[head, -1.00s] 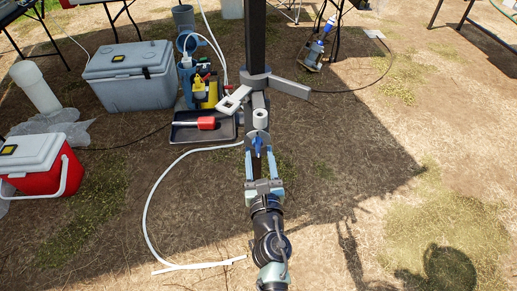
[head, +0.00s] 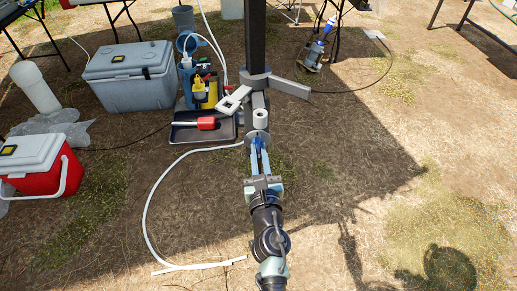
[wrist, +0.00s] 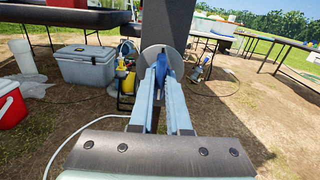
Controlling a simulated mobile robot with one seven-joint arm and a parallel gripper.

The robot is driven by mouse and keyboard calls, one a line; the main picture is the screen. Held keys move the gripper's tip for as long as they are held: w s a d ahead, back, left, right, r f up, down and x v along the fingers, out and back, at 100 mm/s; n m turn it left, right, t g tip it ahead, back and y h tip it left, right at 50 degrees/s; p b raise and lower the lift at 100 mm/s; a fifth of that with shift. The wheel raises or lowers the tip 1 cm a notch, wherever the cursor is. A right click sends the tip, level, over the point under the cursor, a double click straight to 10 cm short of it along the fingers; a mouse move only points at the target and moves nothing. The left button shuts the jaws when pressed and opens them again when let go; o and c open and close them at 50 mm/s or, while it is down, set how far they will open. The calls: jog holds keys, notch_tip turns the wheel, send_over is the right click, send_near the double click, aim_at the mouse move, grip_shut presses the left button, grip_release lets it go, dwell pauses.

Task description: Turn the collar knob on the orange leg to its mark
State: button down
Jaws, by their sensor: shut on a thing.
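A blue knob (head: 259,142) sits on a round grey disc (head: 249,139) low in front of a dark upright post (head: 256,40). In the wrist view the knob (wrist: 161,66) stands upright between my fingers, with the disc (wrist: 151,53) behind it. My gripper (head: 261,150) is shut on the blue knob, one pale blue finger on each side. The fingers hide much of the knob and disc. No orange shows on the post, and I cannot make out a mark.
A black tray (head: 187,138) with a red-ended tool (head: 207,123) lies left of the post. A grey cooler (head: 130,88) and a red cooler (head: 45,170) stand further left. A white hose (head: 150,205) curves over the ground. The ground at right is mostly clear.

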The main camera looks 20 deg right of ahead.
jog(key=n, duration=0.9)
jog(key=shift+b, duration=0.4)
jog(key=n, duration=0.3)
jog(key=shift+n, duration=0.4)
jog(key=n, duration=0.3)
jog(key=shift+n+b, duration=0.3)
jog(key=shift+b, duration=0.05)
jog(key=shift+n, duration=0.8)
